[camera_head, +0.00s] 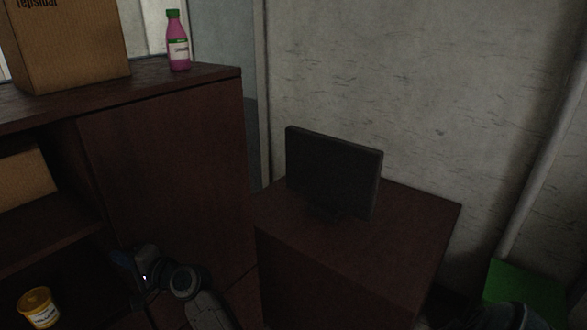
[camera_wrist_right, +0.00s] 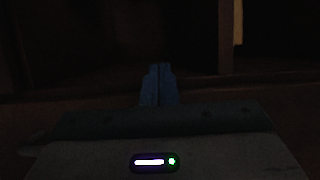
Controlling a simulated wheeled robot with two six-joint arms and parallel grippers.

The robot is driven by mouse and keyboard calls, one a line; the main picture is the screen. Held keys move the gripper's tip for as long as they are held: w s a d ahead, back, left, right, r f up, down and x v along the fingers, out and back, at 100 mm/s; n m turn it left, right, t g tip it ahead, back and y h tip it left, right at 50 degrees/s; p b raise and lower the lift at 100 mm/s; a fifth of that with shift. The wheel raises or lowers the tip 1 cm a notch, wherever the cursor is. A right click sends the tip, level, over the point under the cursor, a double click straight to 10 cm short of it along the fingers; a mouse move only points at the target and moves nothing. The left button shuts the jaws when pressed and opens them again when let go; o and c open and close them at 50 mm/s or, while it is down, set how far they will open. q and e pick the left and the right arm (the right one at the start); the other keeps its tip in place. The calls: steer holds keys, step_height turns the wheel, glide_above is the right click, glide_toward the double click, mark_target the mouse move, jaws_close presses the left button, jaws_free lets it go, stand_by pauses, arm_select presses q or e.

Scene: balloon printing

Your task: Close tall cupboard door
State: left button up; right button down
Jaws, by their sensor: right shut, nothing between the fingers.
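The tall cupboard door (camera_head: 170,170) is a plain dark red-brown panel on the right part of the cupboard in the head view. It looks about flush with the front, but I cannot tell whether it is fully shut. My right gripper (camera_head: 126,258) is low in front of the cupboard, near the door's lower left edge. I cannot tell if it touches the door. In the right wrist view its blue fingers (camera_wrist_right: 158,84) are together and empty, pointing at dark brown panels. My left gripper is not in view.
A cardboard box (camera_head: 75,45) and a pink bottle (camera_head: 177,42) stand on the cupboard top. Open shelves at left hold another box (camera_head: 22,175) and a yellow tub (camera_head: 39,307). A monitor (camera_head: 333,172) stands on a brown cabinet (camera_head: 420,215) at right. A green object (camera_head: 520,285) is at lower right.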

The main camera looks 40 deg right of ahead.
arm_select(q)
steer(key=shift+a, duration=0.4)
arm_select(e)
steer(key=shift+w+d, duration=0.1)
